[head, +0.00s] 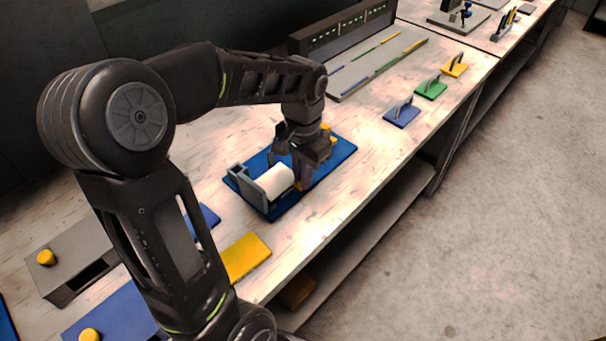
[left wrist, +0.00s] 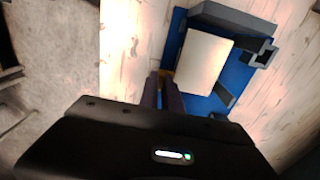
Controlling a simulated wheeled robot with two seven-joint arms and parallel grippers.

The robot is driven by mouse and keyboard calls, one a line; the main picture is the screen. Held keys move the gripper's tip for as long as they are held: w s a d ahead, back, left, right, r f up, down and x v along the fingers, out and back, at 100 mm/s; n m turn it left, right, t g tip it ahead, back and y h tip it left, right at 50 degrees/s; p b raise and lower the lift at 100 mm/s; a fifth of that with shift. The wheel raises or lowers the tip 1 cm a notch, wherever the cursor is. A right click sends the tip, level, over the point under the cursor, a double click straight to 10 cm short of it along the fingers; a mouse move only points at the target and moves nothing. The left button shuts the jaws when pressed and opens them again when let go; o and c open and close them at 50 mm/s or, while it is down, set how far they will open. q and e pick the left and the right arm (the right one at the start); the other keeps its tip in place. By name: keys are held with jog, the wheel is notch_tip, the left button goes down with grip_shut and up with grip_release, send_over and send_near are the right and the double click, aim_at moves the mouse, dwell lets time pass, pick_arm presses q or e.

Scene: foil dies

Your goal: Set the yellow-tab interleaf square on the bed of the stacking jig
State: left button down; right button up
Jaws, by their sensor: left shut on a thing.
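The stacking jig is a blue base (head: 334,160) with grey upright fences (head: 249,185), on the bench. The white interleaf (head: 273,181) is over its bed beside the fences; it also shows in the left wrist view (left wrist: 203,63), roughly in line with the blue base (left wrist: 240,75). My left gripper (head: 302,182) is over the jig, shut on the interleaf's edge at a small yellow tab; its fingers show in the left wrist view (left wrist: 164,92). The fingers mostly hide the tab. I cannot tell whether the sheet touches the bed. My right gripper is not in view.
A yellow plate (head: 246,257) and a partly hidden blue plate (head: 208,216) lie nearer on the bench. Grey box (head: 75,258) has a yellow knob. Blue (head: 402,116), green (head: 431,88) and yellow (head: 455,66) handled plates stand at right. Bare bench surrounds the jig's right side.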

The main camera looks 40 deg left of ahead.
pick_arm(q)
jog(key=c, duration=1.5)
grip_release()
notch_tip(320, 180, up, 8)
jog(key=shift+f, duration=0.1)
